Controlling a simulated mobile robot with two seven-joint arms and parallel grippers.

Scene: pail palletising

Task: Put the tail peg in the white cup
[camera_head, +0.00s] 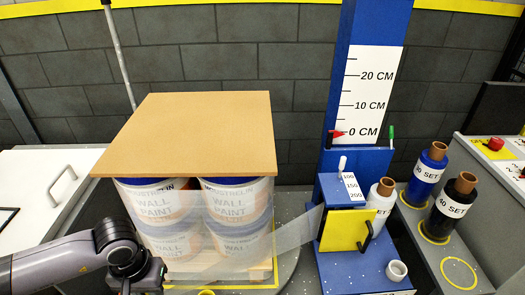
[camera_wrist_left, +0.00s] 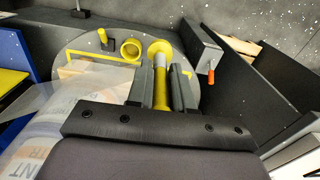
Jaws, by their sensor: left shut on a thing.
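My left gripper (camera_wrist_left: 161,72) is shut on a yellow peg (camera_wrist_left: 161,97), which I take as the tail peg. The peg has a pale band and a wide round yellow end beyond the fingertips. In the head view my left arm comes in at the lower left, and its fingers and the peg cannot be made out. A small white cup (camera_head: 397,279) stands on the blue base at the lower right of the head view, well apart from that arm. My right gripper is not in view.
Stacked wall paint pails (camera_head: 238,203) stand under a brown board (camera_head: 190,130). Clear film (camera_head: 298,232) runs from them to a blue unit with a yellow door (camera_head: 345,231). Film rolls (camera_head: 454,208) stand at right. A yellow ring (camera_wrist_left: 131,48) sits beside the peg's end in the wrist view.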

